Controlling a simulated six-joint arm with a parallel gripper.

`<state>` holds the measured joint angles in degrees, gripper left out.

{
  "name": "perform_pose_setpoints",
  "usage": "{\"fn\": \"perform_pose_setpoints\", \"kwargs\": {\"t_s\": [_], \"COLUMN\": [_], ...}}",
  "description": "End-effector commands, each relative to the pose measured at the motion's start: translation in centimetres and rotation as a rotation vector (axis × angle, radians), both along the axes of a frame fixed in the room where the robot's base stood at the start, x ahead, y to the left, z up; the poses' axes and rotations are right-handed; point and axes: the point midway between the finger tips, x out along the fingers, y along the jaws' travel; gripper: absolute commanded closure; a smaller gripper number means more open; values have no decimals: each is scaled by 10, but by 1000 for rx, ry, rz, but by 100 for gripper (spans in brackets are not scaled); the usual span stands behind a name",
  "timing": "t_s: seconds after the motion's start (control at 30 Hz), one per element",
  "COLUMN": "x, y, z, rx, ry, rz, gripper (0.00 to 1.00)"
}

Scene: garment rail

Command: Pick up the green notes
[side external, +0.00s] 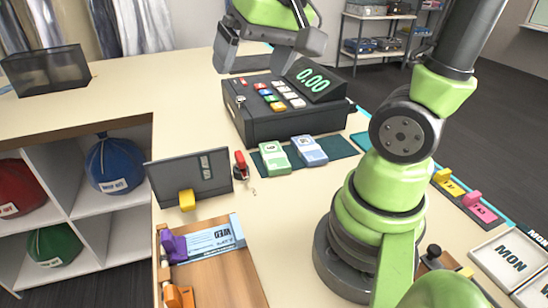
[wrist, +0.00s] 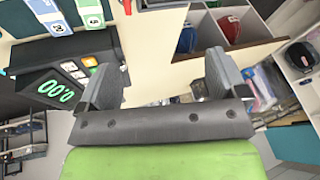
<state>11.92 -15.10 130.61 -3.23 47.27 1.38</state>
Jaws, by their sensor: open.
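The green notes (side external: 274,158) lie as a small banded stack on a dark green mat (side external: 343,149) in front of the cash register. They also show at the top of the wrist view (wrist: 90,12). The blue notes (side external: 309,151) lie beside them on the right in the side view, and to their left in the wrist view (wrist: 46,14). My gripper (side external: 252,62) is raised above and behind the cash register, away from the notes. In the wrist view its jaws (wrist: 162,68) are spread wide with nothing between them.
The black cash register (side external: 290,122), reading 0.00, stands between my gripper and the notes. A red-handled stamp (side external: 240,165) and a dark upright panel with a yellow clip (side external: 187,200) stand left of the notes. A wooden tray (side external: 215,275) sits in front. Counter around the stamp is mostly clear.

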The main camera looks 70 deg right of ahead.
Motion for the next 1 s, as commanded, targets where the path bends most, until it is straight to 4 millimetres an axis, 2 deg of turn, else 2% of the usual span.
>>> {"fn": "perform_pose_setpoints", "kwargs": {"t_s": [0.1, 0.2, 0.33, 0.5, 0.6, 0.7, 1.0], "x": [26, 42, 52, 50, 46, 43, 42], "y": [-35, -64, -103, -142, -155, -160, -162], "z": [-27, -54, -98, -152, -173, -185, -227], "rx": [-5, -3, 9, 35, 47, 54, 57], "ry": [104, 182, 279, 378, 412, 430, 437], "rz": [-86, -147, -220, -291, -314, -326, -327], "gripper": [8, 8, 8, 8, 8, 8, 8]}}
